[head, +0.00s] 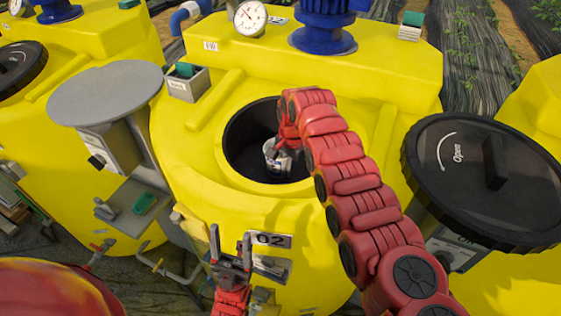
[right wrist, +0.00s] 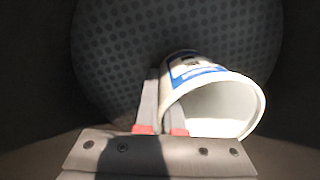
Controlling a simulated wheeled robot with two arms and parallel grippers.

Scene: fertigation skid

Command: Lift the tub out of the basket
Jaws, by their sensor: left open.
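The tub (right wrist: 215,82), white with a blue label, is inside the dark basket (right wrist: 110,50) with its dotted floor. It lies tilted, its open mouth toward the camera in the right wrist view. In the head view the tub (head: 279,163) shows partly inside the black-lined opening (head: 240,140) of the yellow tank. My right gripper (right wrist: 163,105) reaches down into the basket, its fingers close together at the tub's rim, seemingly shut on its wall. Whether the tub touches the basket floor is unclear. My left gripper (head: 231,248) is open and empty in front of the tank.
A black lid marked Open (head: 480,165) stands to the right of the opening. A round grey plate (head: 105,93) is on the left. A pressure gauge (head: 250,17) and a blue fitting (head: 323,25) stand behind. Other yellow tanks flank this one.

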